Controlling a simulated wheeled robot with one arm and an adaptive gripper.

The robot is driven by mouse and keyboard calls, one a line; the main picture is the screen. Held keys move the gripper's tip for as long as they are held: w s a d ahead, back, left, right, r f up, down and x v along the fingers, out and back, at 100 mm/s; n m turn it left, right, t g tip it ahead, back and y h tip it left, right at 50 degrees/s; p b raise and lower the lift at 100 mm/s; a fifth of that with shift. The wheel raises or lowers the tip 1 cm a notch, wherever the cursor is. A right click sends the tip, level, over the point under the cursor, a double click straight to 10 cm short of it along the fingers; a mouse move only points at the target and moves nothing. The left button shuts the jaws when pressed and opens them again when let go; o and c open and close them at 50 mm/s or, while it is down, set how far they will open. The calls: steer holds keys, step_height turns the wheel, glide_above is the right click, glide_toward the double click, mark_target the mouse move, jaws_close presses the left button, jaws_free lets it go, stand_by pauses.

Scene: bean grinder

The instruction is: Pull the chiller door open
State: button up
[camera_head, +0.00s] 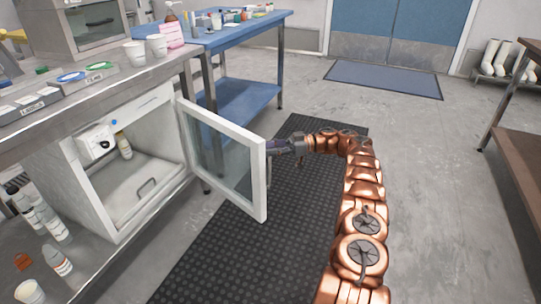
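The chiller (70,175) is a white cabinet under the steel counter at the left. Its glass door (259,160) with a white frame stands swung well open, out over the dark floor mat. Inside the chiller are a white box, a small bottle (124,145) and a drawer-like panel with a handle. My gripper (272,150) is at the outer side of the door's free edge, at about mid-height. The door frame partly hides the fingertips, so I cannot tell whether they are closed on a handle.
The steel counter (160,75) holds cups and trays. Bottles (57,260) stand at the lower left. A blue table (243,35) is behind the door. A brown-topped bench (525,165) stands at the right. The rubber mat (225,255) and grey floor are clear.

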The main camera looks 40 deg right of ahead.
steer(key=shift+r, duration=2.35)
